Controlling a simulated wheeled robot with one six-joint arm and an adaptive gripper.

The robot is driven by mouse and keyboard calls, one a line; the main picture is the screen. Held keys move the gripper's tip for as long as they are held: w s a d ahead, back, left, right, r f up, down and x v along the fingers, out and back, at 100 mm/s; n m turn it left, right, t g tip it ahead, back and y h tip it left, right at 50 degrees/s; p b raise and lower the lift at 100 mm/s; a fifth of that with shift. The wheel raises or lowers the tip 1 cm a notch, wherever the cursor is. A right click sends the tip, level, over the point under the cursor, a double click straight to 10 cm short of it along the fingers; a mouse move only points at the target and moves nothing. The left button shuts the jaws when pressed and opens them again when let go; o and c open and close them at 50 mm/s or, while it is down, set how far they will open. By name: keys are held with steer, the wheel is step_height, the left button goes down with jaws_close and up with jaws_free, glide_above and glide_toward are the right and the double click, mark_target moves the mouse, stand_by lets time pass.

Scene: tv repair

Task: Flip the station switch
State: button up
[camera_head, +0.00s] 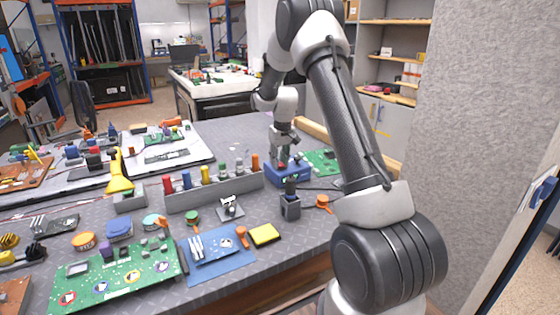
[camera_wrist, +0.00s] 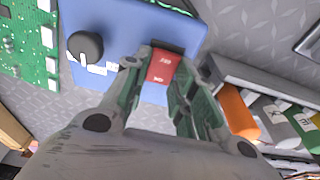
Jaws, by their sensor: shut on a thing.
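The station is a blue box (camera_head: 288,176) on the grey workbench, and it also fills the upper middle of the wrist view (camera_wrist: 125,25). Its red rocker switch (camera_wrist: 162,66) sits in a dark frame on the blue face, with small white markings. A dark round knob (camera_wrist: 86,46) with a white pointer is to its left. My gripper (camera_head: 283,157) points down over the station. In the wrist view, its two fingers (camera_wrist: 170,80) are shut on the red switch, one on either side, and hide part of its edges.
A grey rack (camera_head: 214,191) of coloured bottles stands left of the station and shows at the right of the wrist view. A green circuit board (camera_head: 322,160) lies to the right. A grey holder (camera_head: 290,207) stands in front. A yellow sponge (camera_head: 264,235) lies nearer.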

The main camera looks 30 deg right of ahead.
steer(key=shift+w+g, duration=0.25)
steer(key=shift+g, duration=0.65)
steer(key=o, duration=1)
step_height(320, 180, up, 12)
steer(key=shift+w, duration=0.1)
